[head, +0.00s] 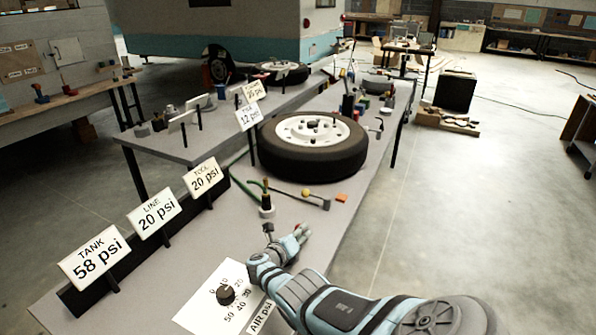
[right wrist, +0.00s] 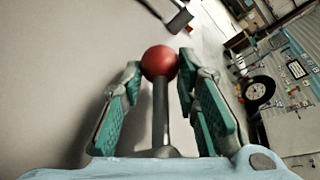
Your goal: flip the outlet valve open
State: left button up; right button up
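A red ball knob (right wrist: 159,62) on a dark rod (right wrist: 160,115) stands between the fingers of my right gripper (right wrist: 160,75) in the right wrist view. It looks like the outlet valve's lever, but no label shows. The teal-padded fingers are apart, one on each side of the ball, with a narrow gap or light contact that I cannot tell. In the head view my right gripper (head: 299,234) is low over the near part of the bench, right of the air dial. It hides most of the valve there. My left gripper is not in view.
A dial (head: 225,294) on a white panel lies left of my right arm. Signs reading TANK 58 psi (head: 95,259), LINE 20 psi (head: 157,214) and TOOL 20 psi (head: 204,178) stand along the left edge. A tyre (head: 313,146) and a green hose (head: 246,198) lie beyond.

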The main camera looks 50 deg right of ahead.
jog(key=o, duration=0.4)
jog(key=shift+a, duration=0.1)
jog(key=v, duration=1.2)
jog(key=shift+r, duration=0.1)
